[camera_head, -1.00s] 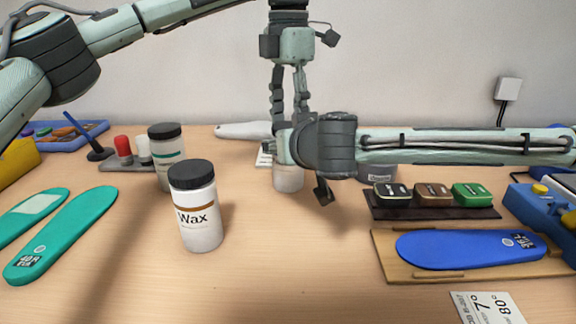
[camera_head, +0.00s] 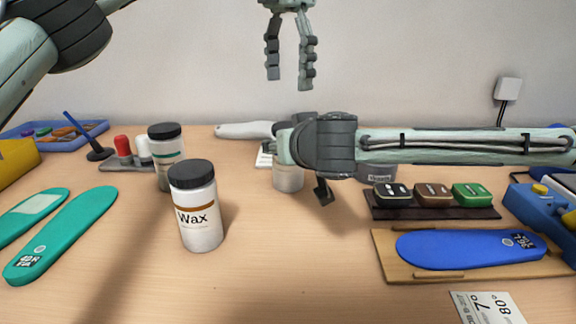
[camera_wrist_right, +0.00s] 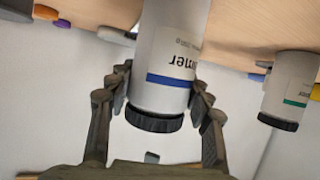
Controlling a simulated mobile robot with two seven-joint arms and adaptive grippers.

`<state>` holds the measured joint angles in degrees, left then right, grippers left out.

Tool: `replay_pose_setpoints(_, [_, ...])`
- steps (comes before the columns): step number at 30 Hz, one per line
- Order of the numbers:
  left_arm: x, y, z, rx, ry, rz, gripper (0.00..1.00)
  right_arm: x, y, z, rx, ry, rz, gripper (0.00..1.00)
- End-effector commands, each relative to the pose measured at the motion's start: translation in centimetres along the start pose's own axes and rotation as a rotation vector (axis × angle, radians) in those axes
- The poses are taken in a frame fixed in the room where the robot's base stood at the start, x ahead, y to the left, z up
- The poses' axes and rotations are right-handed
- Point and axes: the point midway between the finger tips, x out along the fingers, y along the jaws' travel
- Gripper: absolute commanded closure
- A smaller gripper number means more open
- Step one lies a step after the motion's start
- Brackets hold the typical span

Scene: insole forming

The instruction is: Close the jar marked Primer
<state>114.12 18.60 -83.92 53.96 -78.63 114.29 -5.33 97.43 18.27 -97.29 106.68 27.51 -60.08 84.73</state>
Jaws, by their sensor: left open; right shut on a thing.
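The Primer jar (camera_wrist_right: 170,60) is white with a blue band and shows upside down in the right wrist view. A black lid (camera_wrist_right: 155,120) sits on its mouth. My right gripper (camera_wrist_right: 158,103) is shut on the jar, one finger on each side. In the head view the jar's lower body (camera_head: 288,181) shows beneath my right gripper (camera_head: 290,147); its top is hidden. My left gripper (camera_head: 290,84) is open and empty, high above the jar, fingers pointing down.
A Wax jar (camera_head: 198,220) with a black lid and a green-banded jar (camera_head: 168,160) stand to the left. Three small tins (camera_head: 432,193) and a blue insole (camera_head: 465,248) lie at the right. The front middle is clear.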

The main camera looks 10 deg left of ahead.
Motion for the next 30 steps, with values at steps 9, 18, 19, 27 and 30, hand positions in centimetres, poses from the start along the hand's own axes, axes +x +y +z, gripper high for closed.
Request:
replay_pose_setpoints(9, [-3.9,0.0,0.0,0.0,0.0,0.002,0.25,0.0,0.1,0.1,0.0,-0.001,0.001,1.0])
replay_pose_setpoints(18, [-4.0,0.0,0.0,0.0,-0.001,0.0,0.25,0.0,0.0,0.0,0.0,-0.001,0.001,1.0])
replay_pose_setpoints(19, [-4.0,0.0,0.0,0.0,-0.001,0.0,0.25,0.0,0.0,0.0,0.0,-0.001,0.001,0.47])
replay_pose_setpoints(27, [-4.0,0.0,0.0,0.0,0.0,0.001,0.25,0.0,0.0,0.0,0.0,0.0,0.0,0.25])
replay_pose_setpoints(30, [-4.0,0.0,0.0,0.0,0.0,0.001,0.25,0.0,0.0,0.0,0.0,0.0,0.0,0.25])
